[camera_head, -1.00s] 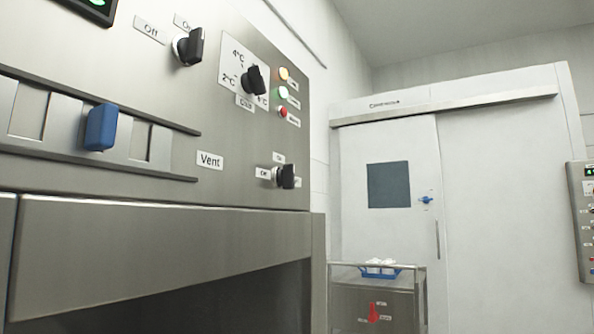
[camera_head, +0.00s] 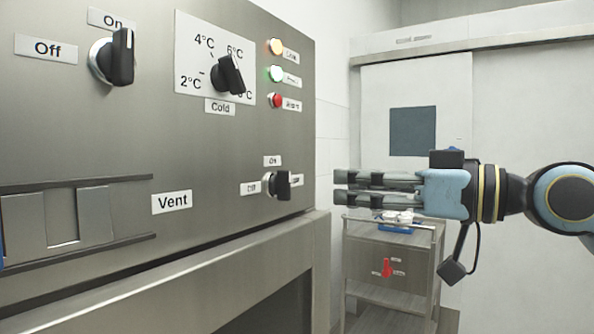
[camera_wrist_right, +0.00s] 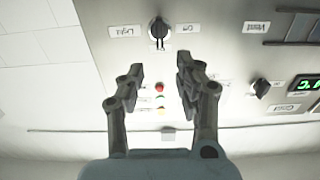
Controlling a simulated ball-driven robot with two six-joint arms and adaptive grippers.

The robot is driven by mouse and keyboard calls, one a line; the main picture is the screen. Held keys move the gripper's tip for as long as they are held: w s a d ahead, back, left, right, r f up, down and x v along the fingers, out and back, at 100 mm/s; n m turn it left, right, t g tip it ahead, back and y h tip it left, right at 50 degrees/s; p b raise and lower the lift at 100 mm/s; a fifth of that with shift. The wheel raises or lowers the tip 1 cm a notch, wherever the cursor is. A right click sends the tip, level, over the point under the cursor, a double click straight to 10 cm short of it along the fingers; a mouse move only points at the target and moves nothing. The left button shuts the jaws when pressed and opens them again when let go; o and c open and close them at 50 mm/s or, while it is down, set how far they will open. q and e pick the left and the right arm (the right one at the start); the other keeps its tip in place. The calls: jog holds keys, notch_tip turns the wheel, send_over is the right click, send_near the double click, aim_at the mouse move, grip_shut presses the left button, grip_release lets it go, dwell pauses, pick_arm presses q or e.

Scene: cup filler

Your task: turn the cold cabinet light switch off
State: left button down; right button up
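The light switch is a black rotary knob (camera_head: 279,185) at the lower right of the steel panel. An "On" label is above it, "Off" to its left, and a third label is partly hidden at its right. In the right wrist view, upside down, the knob (camera_wrist_right: 159,31) sits between labels reading "Light" and "Off". Its handle looks upright, towards "On". My right gripper (camera_head: 338,188) is right of the knob, apart from it, fingers pointing left. In the wrist view its fingers (camera_wrist_right: 161,74) are open and empty, with the knob beyond the gap. My left gripper is not in view.
The panel also holds an On/Off knob (camera_head: 117,58), a Cold temperature knob (camera_head: 228,76), yellow, green and red lamps (camera_head: 275,74), and a vent slider track (camera_head: 110,238). A cart (camera_head: 390,270) with a blue tray stands beyond the gripper, before a white door.

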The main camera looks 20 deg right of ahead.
aim_at(290, 178)
jog(key=p+x, duration=0.1)
jog(key=x, duration=0.2)
jog(key=p+x, duration=0.1)
jog(key=x, duration=0.5)
jog(key=shift+w+a+r+p, duration=0.15)
jog(key=shift+w+r+p, duration=0.05)
jog(key=shift+r+p, duration=0.2)
jog(key=shift+w+a+f, duration=0.2)
jog(key=shift+w+a, duration=0.25)
jog(key=shift+w, duration=0.15)
jog(key=shift+c, duration=0.3)
grip_shut()
